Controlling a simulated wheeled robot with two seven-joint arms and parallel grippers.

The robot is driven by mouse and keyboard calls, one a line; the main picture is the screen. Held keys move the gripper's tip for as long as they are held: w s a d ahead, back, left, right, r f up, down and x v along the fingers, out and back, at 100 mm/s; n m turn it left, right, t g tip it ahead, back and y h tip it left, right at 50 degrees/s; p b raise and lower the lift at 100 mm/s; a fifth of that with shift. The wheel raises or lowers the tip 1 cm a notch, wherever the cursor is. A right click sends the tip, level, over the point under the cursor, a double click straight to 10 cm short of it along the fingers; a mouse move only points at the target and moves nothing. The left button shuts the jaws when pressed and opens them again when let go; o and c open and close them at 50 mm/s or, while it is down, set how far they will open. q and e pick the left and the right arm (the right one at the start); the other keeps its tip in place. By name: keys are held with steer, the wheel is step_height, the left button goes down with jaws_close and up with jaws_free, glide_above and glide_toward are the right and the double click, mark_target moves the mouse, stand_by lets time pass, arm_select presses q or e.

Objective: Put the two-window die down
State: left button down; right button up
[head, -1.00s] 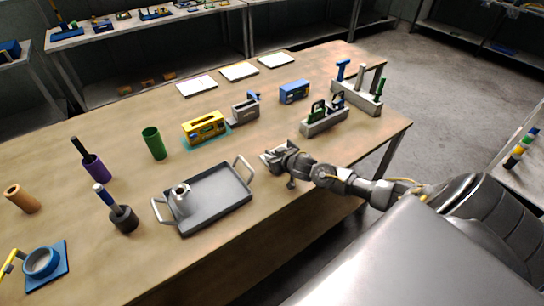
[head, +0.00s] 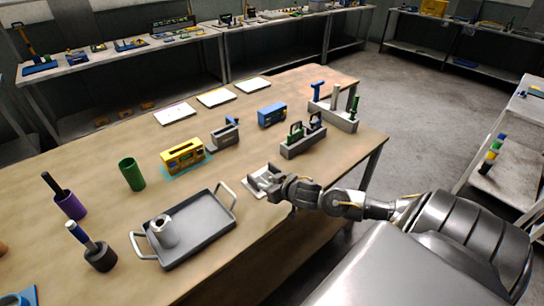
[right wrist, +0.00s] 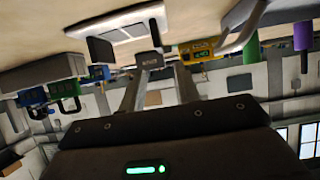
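My right gripper (head: 272,186) is low over the table's near edge, beside a small pale plate or tray (head: 253,183). In the right wrist view its two fingers (right wrist: 160,76) stand apart, with nothing seen held between them. The pale plate (right wrist: 127,33) lies just beyond the fingertips, with a dark flat rectangular piece (right wrist: 100,49) at its edge. I cannot tell whether that piece is the two-window die. My left gripper is not in view.
A grey two-handled tray (head: 205,222) holding a metal cylinder (head: 163,231) is to the left. A yellow device (head: 183,156), a grey device (head: 224,136) and a blue box (head: 271,115) stand behind. Bare table lies between the plate and the grey tray.

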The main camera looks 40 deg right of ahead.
steer(key=shift+v, duration=1.25)
steer(key=s+a+f+n+g, duration=0.1)
steer(key=s+a+f+g, duration=0.3)
steer(key=s+a, duration=0.7)
steer(key=s+a+f+n+g, duration=0.1)
steer(key=s+a+f+g, duration=0.35)
steer(key=s, duration=1.05)
step_height(320, 180, down, 28)
steer(key=s+a+g+b, duration=0.2)
steer(key=b, duration=0.1)
steer(key=s+d+f+b, duration=0.2)
steer(key=s+d+f, duration=0.1)
steer(key=s+f, duration=1.2)
step_height(320, 180, down, 3)
steer(key=shift+s+r+n+g, duration=0.2)
steer(key=shift+s+n+g, duration=0.1)
steer(key=shift+s+g, duration=0.1)
